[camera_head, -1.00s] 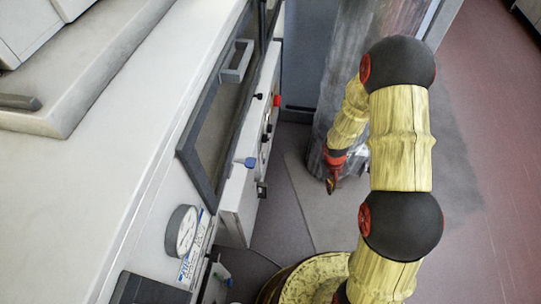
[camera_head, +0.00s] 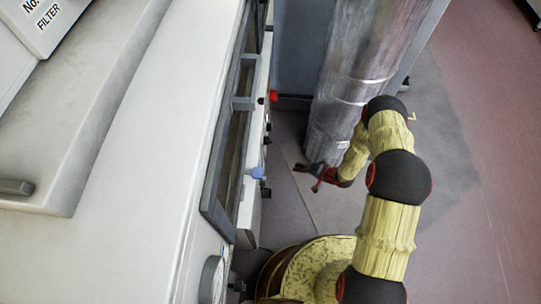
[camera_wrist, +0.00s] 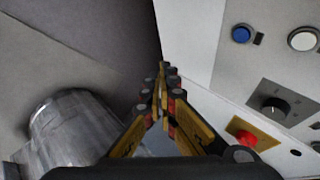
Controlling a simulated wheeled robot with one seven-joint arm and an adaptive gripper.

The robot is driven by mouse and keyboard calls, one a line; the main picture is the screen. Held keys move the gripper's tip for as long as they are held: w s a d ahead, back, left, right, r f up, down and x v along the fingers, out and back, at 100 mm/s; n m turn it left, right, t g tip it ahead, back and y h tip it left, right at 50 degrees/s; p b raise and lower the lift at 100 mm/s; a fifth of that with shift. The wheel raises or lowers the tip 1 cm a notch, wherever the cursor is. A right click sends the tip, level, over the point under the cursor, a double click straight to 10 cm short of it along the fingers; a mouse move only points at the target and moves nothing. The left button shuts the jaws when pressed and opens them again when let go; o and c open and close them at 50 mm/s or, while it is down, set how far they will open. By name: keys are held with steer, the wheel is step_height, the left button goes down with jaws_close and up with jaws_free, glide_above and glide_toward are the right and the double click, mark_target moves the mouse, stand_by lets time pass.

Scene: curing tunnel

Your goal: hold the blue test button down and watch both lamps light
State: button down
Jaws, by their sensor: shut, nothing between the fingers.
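The blue button (camera_wrist: 241,34) is at the upper right of the wrist view, on a pale control panel. A blue piece (camera_head: 257,173) juts from the machine's front in the head view; I cannot tell if it is the same button. A white round fitting with a metal ring (camera_wrist: 303,39) sits right of the blue button; whether it is a lamp, or lit, I cannot tell. My gripper (camera_head: 299,168) is shut and empty, pointing left toward the panel and apart from it. Its fingertips (camera_wrist: 162,70) also show in the wrist view, left of the blue button.
A black rotary knob (camera_wrist: 273,108) and a red button (camera_wrist: 243,133) are on the panel. A grey door handle (camera_head: 242,103) and a round gauge (camera_head: 211,279) stand out from the machine. A thick metal duct (camera_head: 355,85) rises close behind my gripper.

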steer(key=r, duration=0.1)
steer(key=w+a+r+m+y, duration=0.1)
steer(key=a+r+m+t, duration=0.1)
steer(key=shift+w+a+r+y, duration=0.15)
steer(key=shift+w+r+y, duration=0.15)
steer(key=shift+w+y, duration=0.1)
steer(key=shift+s, duration=0.1)
steer(key=a, duration=0.8)
steer(key=shift+a, duration=0.35)
steer(key=shift+w+a, duration=0.2)
stand_by(1.0)
steer(key=shift+a, duration=0.25)
steer(key=shift+a, duration=0.4)
stand_by(1.6)
